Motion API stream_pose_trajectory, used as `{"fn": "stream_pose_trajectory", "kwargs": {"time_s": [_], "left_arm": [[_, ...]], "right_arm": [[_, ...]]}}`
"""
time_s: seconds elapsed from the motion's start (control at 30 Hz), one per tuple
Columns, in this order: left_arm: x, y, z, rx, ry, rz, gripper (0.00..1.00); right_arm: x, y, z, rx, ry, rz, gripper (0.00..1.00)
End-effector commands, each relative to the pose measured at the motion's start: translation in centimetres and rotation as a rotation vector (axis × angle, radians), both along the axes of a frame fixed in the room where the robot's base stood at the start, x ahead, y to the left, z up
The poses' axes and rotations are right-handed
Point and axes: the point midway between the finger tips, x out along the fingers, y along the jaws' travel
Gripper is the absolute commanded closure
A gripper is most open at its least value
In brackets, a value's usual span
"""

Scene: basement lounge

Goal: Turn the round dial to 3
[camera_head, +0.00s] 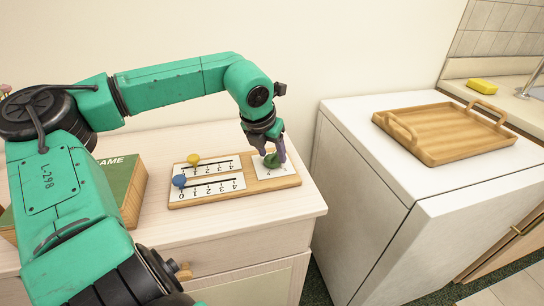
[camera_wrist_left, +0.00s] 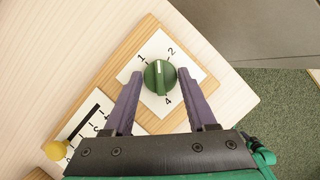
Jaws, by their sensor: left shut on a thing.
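The round green dial (camera_wrist_left: 160,78) sits on a white card (camera_wrist_left: 150,48) at the right end of a wooden board (camera_head: 185,202). The wrist view shows the numbers 1, 2 and 4 around it; 3 is not visible, and the right finger covers part of the card. A pale line runs up and down across the dial, between 1 and 2 at its upper end and near 4 at its lower end. My left gripper (camera_head: 272,153) is shut on the dial, its purple fingers on either side; it also shows in the wrist view (camera_wrist_left: 160,74). My right gripper is not in view.
The board also carries two numbered sliders with a yellow knob (camera_head: 193,159) and a blue knob (camera_head: 179,181). A game box (camera_head: 125,185) lies to the left on the cabinet top. A wooden tray (camera_head: 440,133) rests on the white appliance to the right.

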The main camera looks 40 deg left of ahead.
Motion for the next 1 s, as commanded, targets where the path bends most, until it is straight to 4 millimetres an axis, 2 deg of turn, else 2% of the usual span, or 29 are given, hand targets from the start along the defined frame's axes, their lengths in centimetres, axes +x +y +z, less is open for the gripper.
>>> {"fn": "stream_pose_trajectory", "kwargs": {"time_s": [0.23, 0.47, 0.67, 1.0], "left_arm": [[0.0, 0.1, 0.1, -0.004, -0.003, -0.228, 0.99], [0.0, 0.3, 0.2, -0.003, -0.001, -0.447, 0.99], [0.0, 0.4, 0.6, -0.005, 0.000, -0.637, 0.99], [0.1, 0.4, 0.6, -0.009, -0.001, -0.905, 0.99]], "right_arm": [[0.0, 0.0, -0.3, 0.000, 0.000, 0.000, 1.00], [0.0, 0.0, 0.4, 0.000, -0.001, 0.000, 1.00], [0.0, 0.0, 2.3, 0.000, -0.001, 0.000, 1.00], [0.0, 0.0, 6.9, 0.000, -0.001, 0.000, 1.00]]}}
